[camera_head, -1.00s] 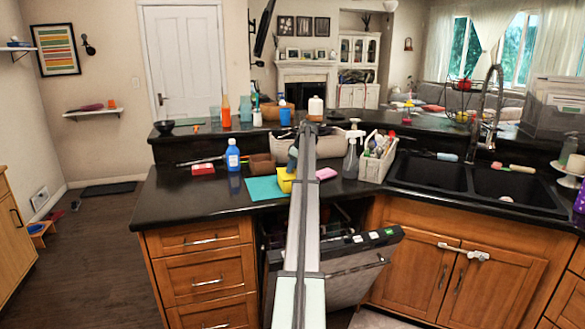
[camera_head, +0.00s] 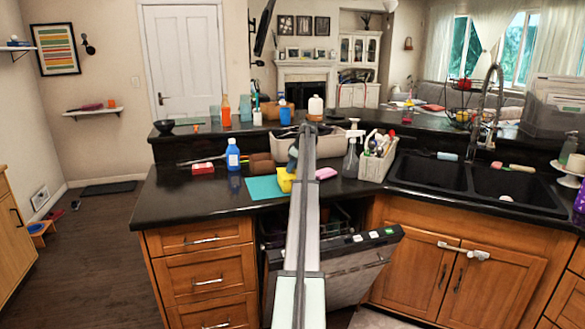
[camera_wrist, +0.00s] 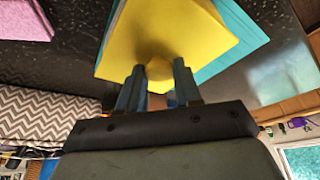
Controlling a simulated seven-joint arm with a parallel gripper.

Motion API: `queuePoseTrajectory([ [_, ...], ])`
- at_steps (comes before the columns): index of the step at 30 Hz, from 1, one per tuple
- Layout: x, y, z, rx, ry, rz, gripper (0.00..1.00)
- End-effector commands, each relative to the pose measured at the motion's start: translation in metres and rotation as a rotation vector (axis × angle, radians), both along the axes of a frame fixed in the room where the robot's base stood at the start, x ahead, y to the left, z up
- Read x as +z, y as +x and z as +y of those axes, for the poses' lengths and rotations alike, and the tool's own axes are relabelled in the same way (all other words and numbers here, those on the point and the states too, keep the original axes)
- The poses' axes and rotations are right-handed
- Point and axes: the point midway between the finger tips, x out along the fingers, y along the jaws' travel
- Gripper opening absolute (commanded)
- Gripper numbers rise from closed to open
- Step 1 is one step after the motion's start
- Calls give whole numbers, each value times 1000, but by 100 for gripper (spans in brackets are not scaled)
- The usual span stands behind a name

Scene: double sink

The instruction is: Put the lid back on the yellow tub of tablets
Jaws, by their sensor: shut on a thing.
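A yellow, square-edged piece with a round knob (camera_wrist: 158,68) fills the top of the wrist view; it looks like the lid. My gripper (camera_wrist: 158,86) is shut on the knob. In the head view this yellow piece (camera_head: 285,180) shows beside the teal mat (camera_head: 263,188), partly hidden by my arm, and my fingertips are hidden there. The teal mat also shows behind it in the wrist view (camera_wrist: 238,38). I cannot tell whether the tub is under the yellow piece or whether they touch.
A pink block (camera_head: 326,173), spray bottle (camera_head: 351,158) and caddy (camera_head: 376,163) are to the right. The dishwasher door (camera_head: 350,265) hangs open below.

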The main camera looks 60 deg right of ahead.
Motion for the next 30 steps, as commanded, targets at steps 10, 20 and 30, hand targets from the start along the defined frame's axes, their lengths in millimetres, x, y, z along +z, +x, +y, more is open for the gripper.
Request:
queuePoseTrajectory([
  [10,0,0,0,0,0,0,38],
  [20,0,0,0,0,0,0,64],
  [30,0,0,0,0,0,0,86],
])
